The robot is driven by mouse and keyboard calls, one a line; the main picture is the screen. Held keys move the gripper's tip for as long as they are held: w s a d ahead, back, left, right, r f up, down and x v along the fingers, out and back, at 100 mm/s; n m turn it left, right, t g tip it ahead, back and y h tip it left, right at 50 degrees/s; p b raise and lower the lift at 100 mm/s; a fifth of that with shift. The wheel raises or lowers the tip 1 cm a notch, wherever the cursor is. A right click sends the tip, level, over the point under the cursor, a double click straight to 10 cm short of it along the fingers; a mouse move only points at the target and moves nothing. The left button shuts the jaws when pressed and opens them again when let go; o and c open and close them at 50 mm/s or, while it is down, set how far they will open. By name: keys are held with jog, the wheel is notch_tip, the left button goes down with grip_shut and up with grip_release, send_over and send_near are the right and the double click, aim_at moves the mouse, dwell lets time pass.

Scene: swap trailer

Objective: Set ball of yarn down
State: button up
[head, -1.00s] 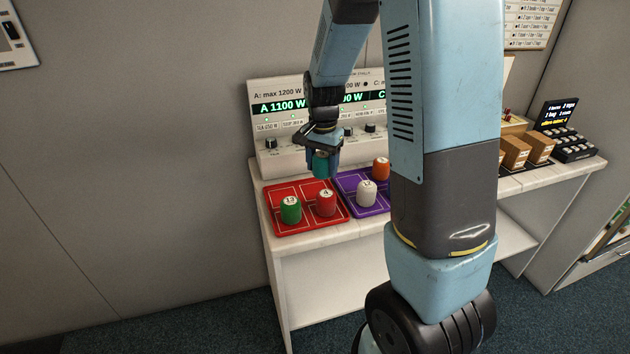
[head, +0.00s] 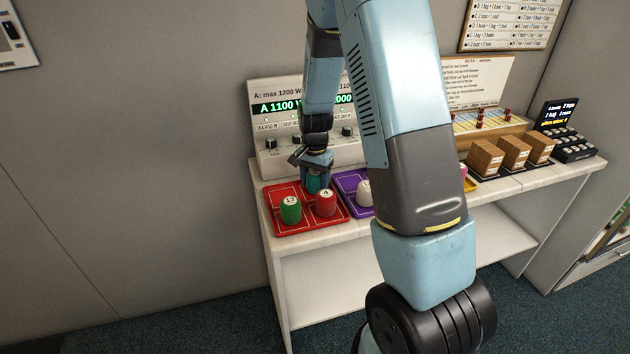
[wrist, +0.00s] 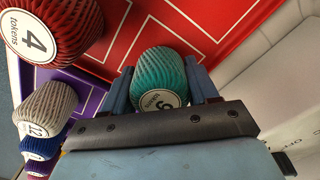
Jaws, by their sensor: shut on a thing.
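My gripper (head: 317,181) is shut on a teal ball of yarn (wrist: 159,72), with one finger on each side of it. The teal ball also shows between the fingers in the head view (head: 314,184). It is low over the back part of the red tray (head: 283,229). I cannot tell whether it touches the tray. Its round label is partly hidden by my gripper's body. A green ball labelled 13 (head: 291,211) and a red ball labelled 4 (head: 326,204) stand at the front of the same tray.
A purple tray (head: 349,182) with a white ball (head: 364,190) lies to the right, partly behind my arm. A control panel (head: 274,160) with knobs stands close behind the red tray. Brown boxes (head: 515,153) are farther right. The shelf's left edge is near the red tray.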

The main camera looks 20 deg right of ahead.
jog(key=o, duration=1)
jog(key=shift+o, duration=0.2)
